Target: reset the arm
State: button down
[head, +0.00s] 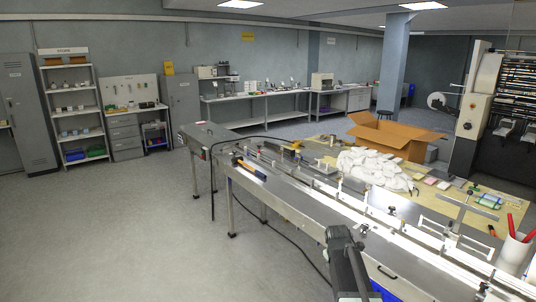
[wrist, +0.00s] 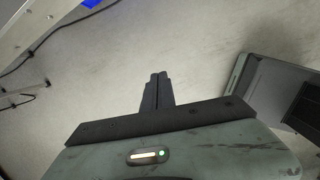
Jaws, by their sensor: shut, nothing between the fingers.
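My gripper (wrist: 158,76) shows in the wrist view with its two dark fingers together and nothing between them. Bare grey floor lies beyond the fingertips, and they touch nothing there. In the head view a dark part of my arm rises from the bottom edge, in front of the long metal wrapping machine (head: 290,205). I cannot make out the fingertips in that view. The machine's frame also shows at the top left of the wrist view (wrist: 35,25), apart from my gripper.
An orange-and-black tool (head: 250,170) lies on the machine. A black cable (head: 292,247) hangs to the floor. A cardboard box (head: 385,138) and white bundles (head: 370,168) sit behind the machine. A white holder (head: 513,254) with red-handled items stands at right. The left floor is clear.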

jog(key=s+a+m+g+y, duration=0.1)
jog(key=s+a+m, duration=0.3)
jog(key=s+m, duration=0.4)
jog(key=s+a+m+g, duration=0.1)
jog(key=s+a+m, duration=0.3)
jog(key=s+m, duration=0.5)
jog(key=m, duration=0.5)
jog(key=shift+a+f+m+y, duration=0.35)
jog(key=shift+m+y, duration=0.05)
